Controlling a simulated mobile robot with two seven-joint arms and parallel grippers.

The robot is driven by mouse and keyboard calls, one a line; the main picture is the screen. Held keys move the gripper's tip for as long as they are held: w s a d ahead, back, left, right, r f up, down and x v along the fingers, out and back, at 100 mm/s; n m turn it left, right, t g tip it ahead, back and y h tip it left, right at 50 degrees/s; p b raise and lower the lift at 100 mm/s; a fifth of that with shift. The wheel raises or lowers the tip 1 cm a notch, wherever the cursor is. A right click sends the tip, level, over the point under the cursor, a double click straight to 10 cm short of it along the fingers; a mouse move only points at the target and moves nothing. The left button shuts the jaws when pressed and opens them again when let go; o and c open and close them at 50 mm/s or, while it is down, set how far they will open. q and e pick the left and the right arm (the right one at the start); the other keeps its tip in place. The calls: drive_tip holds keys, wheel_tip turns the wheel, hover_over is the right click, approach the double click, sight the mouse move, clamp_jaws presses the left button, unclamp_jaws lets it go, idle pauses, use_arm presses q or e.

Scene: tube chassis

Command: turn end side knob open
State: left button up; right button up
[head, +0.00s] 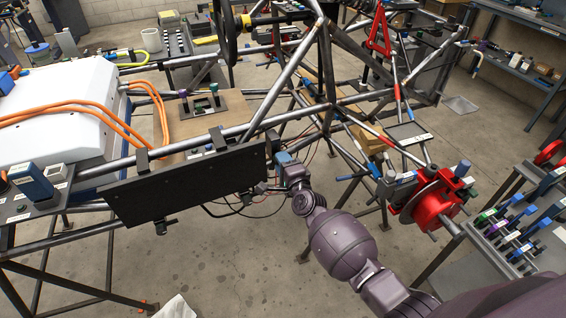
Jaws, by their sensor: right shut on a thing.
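A black panel (185,186) hangs from the tube chassis, left of the picture's middle. My right arm comes in from the lower right, and its gripper (277,164) is at the panel's right end, pointing left. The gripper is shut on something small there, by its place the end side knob. The knob itself is hidden behind the fingers and wrist, so its turn angle cannot be read. My left gripper is not in view.
Chassis tubes (291,68) run above and behind the gripper. Loose dark cables (232,208) hang below the panel. A red hub (436,205) and a grey tool bench stand at the right. A white box (62,92) with orange cables is at the left.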

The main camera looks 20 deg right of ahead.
drive_tip(key=shift+n+p, duration=0.4)
drive_tip(key=shift+n, duration=1.7)
drive_tip(key=o, duration=0.9)
drive_tip(key=shift+o, duration=0.2)
drive_tip(key=s+d+p, duration=0.1)
drive_tip(key=s, duration=0.9)
drive_tip(key=shift+s, duration=0.4)
